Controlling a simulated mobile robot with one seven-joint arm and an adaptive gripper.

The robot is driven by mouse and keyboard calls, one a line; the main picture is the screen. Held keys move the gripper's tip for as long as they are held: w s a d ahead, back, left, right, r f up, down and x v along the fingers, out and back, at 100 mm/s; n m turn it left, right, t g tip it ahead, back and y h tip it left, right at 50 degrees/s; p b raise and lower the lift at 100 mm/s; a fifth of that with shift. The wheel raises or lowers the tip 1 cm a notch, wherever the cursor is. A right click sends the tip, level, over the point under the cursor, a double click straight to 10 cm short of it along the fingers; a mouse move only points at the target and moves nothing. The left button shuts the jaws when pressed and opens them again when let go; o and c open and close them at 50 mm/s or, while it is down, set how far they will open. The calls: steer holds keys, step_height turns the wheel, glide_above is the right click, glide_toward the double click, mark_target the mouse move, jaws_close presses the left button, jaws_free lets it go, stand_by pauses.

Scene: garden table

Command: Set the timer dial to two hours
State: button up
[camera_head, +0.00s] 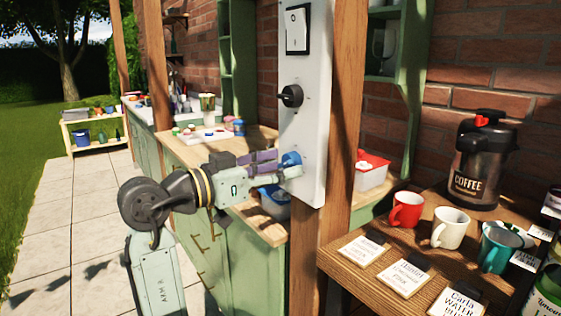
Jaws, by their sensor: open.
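A white panel (302,135) is mounted upright on a wooden post. It carries a black knob (290,95) at mid height and a blue knob (291,158) below it. Which of these knobs is the timer dial I cannot tell, and any scale marks are too small to read. My gripper (285,165) reaches in from the left at the blue knob, with one finger above and one below on its near side. The fingers are open, and they partly hide the knob. Whether they touch it is unclear.
The wooden table (338,262) at right holds red, white and teal mugs, labelled cards and a coffee flask (482,160). Green cabinets with a wooden counter (180,150) stand behind my arm. The paved path at left is clear.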

steer(key=shift+w+d, duration=0.25)
steer(key=shift+d, duration=0.1)
steer(key=shift+c, duration=0.2)
steer(key=c, duration=1.1)
steer(key=m+b, duration=0.2)
steer(key=b, duration=0.1)
steer(key=shift+f+m, duration=0.15)
steer(key=shift+m, duration=0.25)
steer(key=m+b, duration=0.2)
steer(key=m, duration=0.1)
steer(key=shift+m+b, duration=0.3)
steer(key=shift+b, duration=0.1)
steer(key=m+b, duration=0.1)
steer(key=m, duration=0.1)
steer(key=m+b, duration=0.2)
steer(key=m, duration=0.1)
steer(key=shift+w+a+r+m, duration=0.1)
steer(key=shift+r+m, duration=0.15)
steer(key=shift+m, duration=0.05)
